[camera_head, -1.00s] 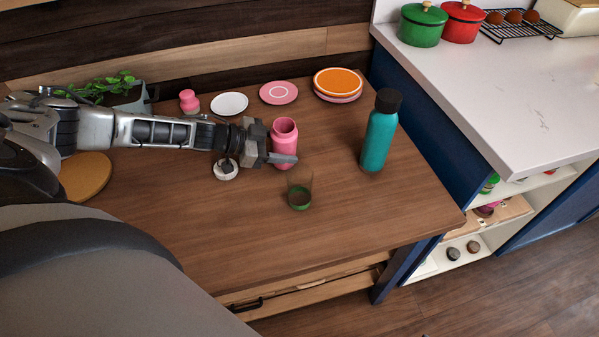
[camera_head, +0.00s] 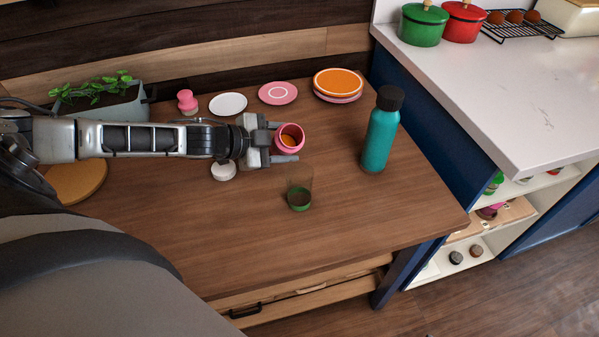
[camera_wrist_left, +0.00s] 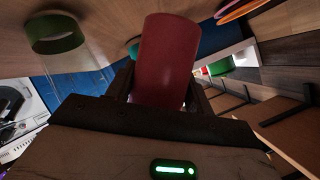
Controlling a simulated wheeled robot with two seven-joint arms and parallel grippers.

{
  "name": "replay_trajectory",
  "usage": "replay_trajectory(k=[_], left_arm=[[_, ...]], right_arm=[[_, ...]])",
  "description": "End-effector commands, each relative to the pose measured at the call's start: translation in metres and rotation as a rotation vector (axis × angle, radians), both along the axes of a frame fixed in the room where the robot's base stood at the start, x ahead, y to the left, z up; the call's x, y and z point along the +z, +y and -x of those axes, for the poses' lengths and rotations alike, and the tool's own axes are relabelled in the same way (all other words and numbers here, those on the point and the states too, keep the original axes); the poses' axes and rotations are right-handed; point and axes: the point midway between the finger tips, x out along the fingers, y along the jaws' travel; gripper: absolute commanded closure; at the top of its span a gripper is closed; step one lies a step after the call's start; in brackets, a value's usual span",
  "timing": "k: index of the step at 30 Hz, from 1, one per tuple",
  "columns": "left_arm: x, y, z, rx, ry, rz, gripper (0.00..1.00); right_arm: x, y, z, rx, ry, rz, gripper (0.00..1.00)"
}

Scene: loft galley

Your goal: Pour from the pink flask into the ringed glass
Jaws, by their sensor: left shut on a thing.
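The pink flask (camera_head: 293,130) is held by my left gripper (camera_head: 283,141), which is shut on it. The flask is tilted so that its open mouth faces the head camera, and something orange shows inside. It also fills the upper middle of the left wrist view (camera_wrist_left: 168,62). The ringed glass (camera_head: 299,196), clear with a green band low down, stands upright on the table, nearer the front than the flask and apart from it. Its band also shows in the left wrist view (camera_wrist_left: 55,34). I see no stream between them. My right gripper is not in view.
A teal bottle (camera_head: 380,135) with a black cap stands to the right of the glass. A white round lid (camera_head: 223,171) lies below my left gripper. Plates (camera_head: 228,103), a small pink item (camera_head: 187,102) and a planter (camera_head: 112,104) line the back. The table's front is clear.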

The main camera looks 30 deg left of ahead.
Motion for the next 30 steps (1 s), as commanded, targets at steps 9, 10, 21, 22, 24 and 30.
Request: replay_trajectory(k=[9,10,21,22,24,30], left_arm=[[0.005,0.001,0.0,-0.002,-0.093,-0.13,0.76],[0.004,0.001,0.0,-0.001,-0.1,-0.14,0.76],[0.007,0.003,-0.002,-0.001,-0.133,-0.183,0.76],[0.007,0.003,-0.002,0.0,-0.135,-0.186,0.76],[0.006,0.003,-0.002,0.0,-0.141,-0.194,0.76],[0.005,0.004,-0.003,0.0,-0.156,-0.215,0.76]], right_arm=[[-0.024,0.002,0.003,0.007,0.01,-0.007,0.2],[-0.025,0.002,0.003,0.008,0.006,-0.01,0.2],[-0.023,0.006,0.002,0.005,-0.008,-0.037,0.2],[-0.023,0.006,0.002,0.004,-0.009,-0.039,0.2],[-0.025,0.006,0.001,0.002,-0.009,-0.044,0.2],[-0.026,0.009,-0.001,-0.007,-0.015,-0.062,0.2]])
